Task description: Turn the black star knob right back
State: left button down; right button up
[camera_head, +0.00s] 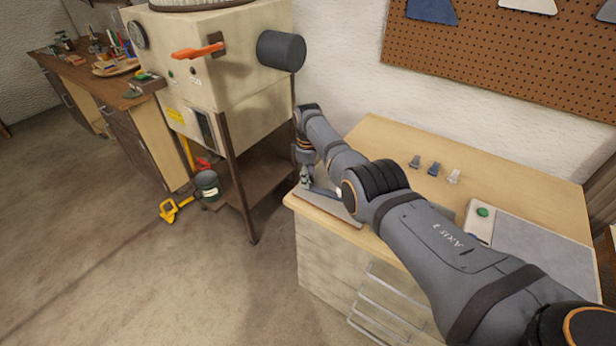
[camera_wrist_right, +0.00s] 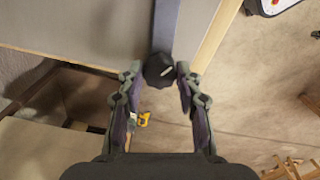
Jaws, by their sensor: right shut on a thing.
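The black star knob (camera_wrist_right: 159,76) shows in the right wrist view between the fingertips of my right gripper (camera_wrist_right: 157,70), with a pale mark on its top. It sits at the end of a grey-blue bar (camera_wrist_right: 167,25). My right gripper is shut on the knob, one finger on each side. In the head view my right gripper (camera_head: 306,180) points down at the near left corner of the wooden bench (camera_head: 395,140); the knob itself is hidden or too small to make out there. My left gripper is not in view.
A cream machine (camera_head: 235,85) with an orange lever (camera_head: 197,51) stands left of the bench. Several small clips (camera_head: 433,168) and a green button (camera_head: 483,212) are on the bench top. A pegboard (camera_head: 480,65) hangs behind. Floor at the front left is clear.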

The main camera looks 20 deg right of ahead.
jog(key=shift+n, duration=0.9)
jog(key=o, duration=1.2)
jog(key=shift+c, duration=0.2)
jog(key=shift+r, duration=0.3)
notch_tip(320, 180, up, 11)
jog(key=shift+r, duration=0.2)
